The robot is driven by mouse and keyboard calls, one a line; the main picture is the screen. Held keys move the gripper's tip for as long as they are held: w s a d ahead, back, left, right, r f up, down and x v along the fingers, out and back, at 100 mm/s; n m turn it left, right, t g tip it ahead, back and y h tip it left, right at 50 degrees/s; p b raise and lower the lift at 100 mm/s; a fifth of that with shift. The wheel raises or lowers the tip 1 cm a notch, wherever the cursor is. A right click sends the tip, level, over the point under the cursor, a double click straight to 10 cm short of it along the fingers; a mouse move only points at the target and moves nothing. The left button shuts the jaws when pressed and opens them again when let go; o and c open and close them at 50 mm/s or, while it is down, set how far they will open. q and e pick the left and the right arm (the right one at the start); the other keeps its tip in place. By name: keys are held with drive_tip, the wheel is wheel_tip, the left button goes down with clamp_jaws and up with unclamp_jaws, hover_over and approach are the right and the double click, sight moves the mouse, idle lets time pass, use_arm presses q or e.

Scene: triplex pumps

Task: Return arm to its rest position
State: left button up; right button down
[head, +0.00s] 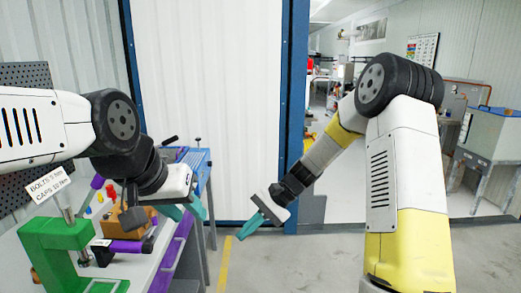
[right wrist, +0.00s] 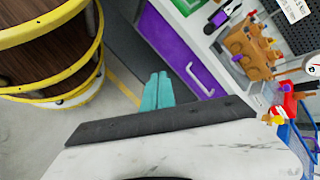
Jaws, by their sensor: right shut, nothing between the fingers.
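My right gripper (head: 250,227) hangs in front of the doorway in the head view, over open floor to the right of the workbench (head: 172,262). Its teal fingers are together and empty; they also show side by side in the right wrist view (right wrist: 157,90). My right arm bends down to it from the upper right. My left gripper (head: 187,211) is above the bench's right side in the head view. Its teal fingers look spread apart, and I see nothing between them. My left arm hides part of the bench.
The bench holds a green press (head: 55,250), an orange-brown block (right wrist: 250,48) and small coloured parts. A sign (head: 49,185) stands at left. A blue cart (head: 198,165) is behind the bench. A blue door post (head: 292,110) stands behind my right gripper. The floor (head: 262,265) below it is clear.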

drive_tip(key=s+d+r+n+t+h, duration=0.5)
drive_tip(key=s+d+r+t, duration=0.4)
drive_tip(key=s+d+r, duration=0.8)
wheel_tip(320, 180, up, 2)
drive_tip(key=shift+s+d+n+h, duration=0.15)
drive_tip(key=shift+d+n+h, duration=0.15)
drive_tip(key=shift+d+h, duration=0.55)
drive_tip(key=shift+a, duration=0.1)
